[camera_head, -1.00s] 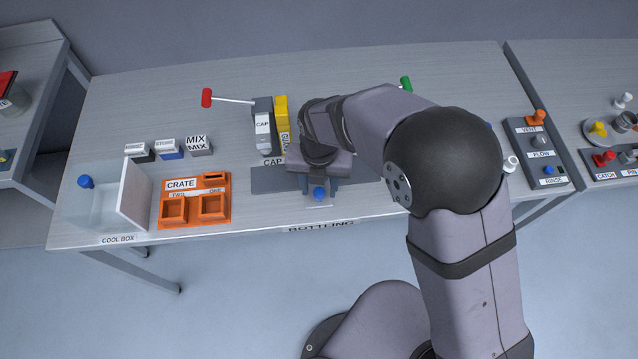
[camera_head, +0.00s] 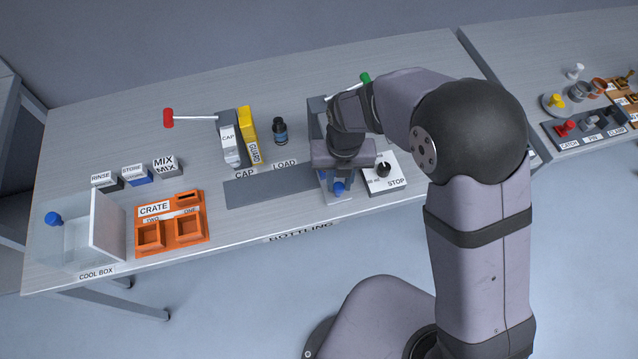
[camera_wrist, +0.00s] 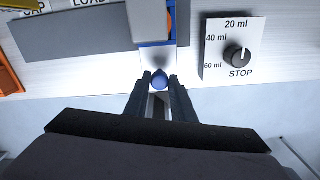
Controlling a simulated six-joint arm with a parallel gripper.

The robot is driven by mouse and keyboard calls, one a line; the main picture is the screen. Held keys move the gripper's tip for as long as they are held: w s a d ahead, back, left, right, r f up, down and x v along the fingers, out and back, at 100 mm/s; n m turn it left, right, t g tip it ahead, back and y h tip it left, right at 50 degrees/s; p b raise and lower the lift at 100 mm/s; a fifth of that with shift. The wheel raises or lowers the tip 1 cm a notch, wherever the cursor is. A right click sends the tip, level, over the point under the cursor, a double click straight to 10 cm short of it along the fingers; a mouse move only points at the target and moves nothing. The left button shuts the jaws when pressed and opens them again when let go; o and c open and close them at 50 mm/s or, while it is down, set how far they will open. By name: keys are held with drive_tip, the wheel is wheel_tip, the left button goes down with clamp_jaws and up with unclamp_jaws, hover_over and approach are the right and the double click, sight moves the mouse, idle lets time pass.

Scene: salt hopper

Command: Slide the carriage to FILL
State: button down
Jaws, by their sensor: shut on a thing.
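The carriage (camera_head: 337,199) is a pale plate with a blue knob (camera_wrist: 160,82) on its front part. It stands at the right end of the dark grey track (camera_head: 270,190), right of the LOAD label (camera_head: 285,165). My gripper (camera_wrist: 159,76) is shut on the blue knob, with one finger on each side of it. In the head view my wrist covers most of the carriage and the place behind it. No FILL label can be read in either view.
A white dial panel (camera_head: 388,182) marked STOP stands close to the right of the carriage. A dark bottle (camera_head: 280,131) stands behind the LOAD label. The CAP unit (camera_head: 229,142) and yellow guard (camera_head: 249,135) are to its left. An orange crate (camera_head: 185,232) is further left.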

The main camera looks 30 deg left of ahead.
drive_tip(key=shift+w, duration=0.15)
drive_tip(key=c, duration=1.7)
unclamp_jaws()
drive_tip(key=shift+d, duration=0.1)
drive_tip(key=shift+c, duration=0.2)
drive_tip(key=shift+o, duration=1.3)
drive_tip(key=shift+w+d, duration=0.1)
drive_tip(key=shift+r, duration=0.1)
drive_tip(key=shift+r+b, duration=1.1)
drive_tip(key=shift+r, duration=2.5)
